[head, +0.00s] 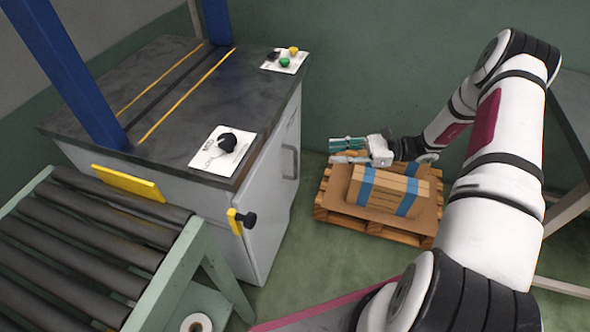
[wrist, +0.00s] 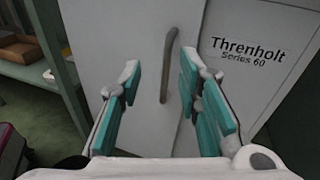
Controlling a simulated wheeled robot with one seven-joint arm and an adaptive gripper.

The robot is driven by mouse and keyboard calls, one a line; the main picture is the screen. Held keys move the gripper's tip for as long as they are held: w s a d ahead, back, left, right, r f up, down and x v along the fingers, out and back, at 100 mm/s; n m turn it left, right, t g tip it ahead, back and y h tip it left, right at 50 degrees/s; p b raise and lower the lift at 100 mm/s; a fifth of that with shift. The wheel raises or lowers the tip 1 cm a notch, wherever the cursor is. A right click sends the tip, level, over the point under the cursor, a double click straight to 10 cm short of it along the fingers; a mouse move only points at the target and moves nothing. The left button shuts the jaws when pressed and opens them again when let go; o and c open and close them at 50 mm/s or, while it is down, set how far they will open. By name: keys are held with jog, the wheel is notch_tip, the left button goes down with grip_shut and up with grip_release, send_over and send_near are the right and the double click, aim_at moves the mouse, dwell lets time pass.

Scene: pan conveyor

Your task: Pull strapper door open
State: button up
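The strapper (head: 160,110) is a grey cabinet with a dark top at the left of the head view. Its door (head: 267,220) is a light grey side panel that looks shut, with a dark upright bar handle (head: 289,162). In the wrist view, the door (wrist: 115,30) fills the upper middle, and the handle (wrist: 166,68) shows between my fingertips, beyond them. My gripper (wrist: 160,78) is open and empty, with teal finger pads either side of the handle in the picture. In the head view, my gripper (head: 348,150) hangs right of the handle, apart from it.
A pallet (head: 340,222) with strapped cartons (head: 380,190) stands on the floor below my gripper. A roller conveyor (head: 80,240) adjoins the strapper at the left. A black knob (head: 248,219) sticks out near the door. A panel marked "Threnholt Series 60" (wrist: 245,50) lies right of the door.

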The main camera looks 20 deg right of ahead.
notch_tip(320, 180, down, 4)
jog(key=d+m+t, duration=0.1)
jog(key=m+t, duration=0.1)
jog(key=b, duration=0.3)
send_over(295, 176)
jog(key=shift+w+d+f, duration=0.1)
jog(key=shift+w+f, duration=0.05)
jog(key=shift+w, duration=0.2)
grip_shut()
